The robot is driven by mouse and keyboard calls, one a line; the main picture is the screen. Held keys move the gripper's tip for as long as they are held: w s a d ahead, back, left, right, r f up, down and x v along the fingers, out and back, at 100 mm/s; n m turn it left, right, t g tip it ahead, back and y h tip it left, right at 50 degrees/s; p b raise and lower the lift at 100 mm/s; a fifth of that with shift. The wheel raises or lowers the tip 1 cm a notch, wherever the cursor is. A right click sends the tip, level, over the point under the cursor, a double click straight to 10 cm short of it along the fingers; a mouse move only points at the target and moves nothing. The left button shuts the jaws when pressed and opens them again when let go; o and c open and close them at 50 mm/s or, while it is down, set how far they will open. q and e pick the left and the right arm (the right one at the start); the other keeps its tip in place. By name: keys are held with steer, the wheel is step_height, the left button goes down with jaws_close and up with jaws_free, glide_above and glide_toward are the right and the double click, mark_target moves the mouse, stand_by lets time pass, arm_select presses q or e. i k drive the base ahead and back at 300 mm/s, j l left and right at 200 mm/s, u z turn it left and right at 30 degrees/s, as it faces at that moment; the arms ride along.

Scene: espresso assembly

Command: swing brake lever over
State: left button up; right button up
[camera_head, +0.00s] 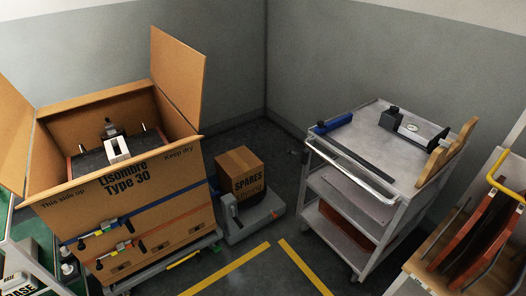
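A large open cardboard box (125,205) printed "Lisombre Type 30" stands at the left on a low grey wheeled base (165,275). A small yellow-green bar (183,259) lies low at the front of this base; it may be the brake lever, but I cannot tell for sure. A grey metal trolley (350,165) stands at the right, with a small dark part (297,152) at its left corner that is too small to make out. Neither of my grippers is in view.
A "SPARES" carton (240,172) sits on a low grey unit (245,222) between box and trolley. Blue and orange straps (150,212) circle the big box. Yellow lines (305,268) mark the clear floor in front. A rack with brown curved parts (478,235) stands at the right.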

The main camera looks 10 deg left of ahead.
mark_target(288, 151)
steer(key=i+j+u, duration=0.3)
steer(key=i, duration=0.2)
steer(key=i+j+u, duration=0.15)
steer(key=i+u, duration=0.2)
steer(key=i, duration=0.2)
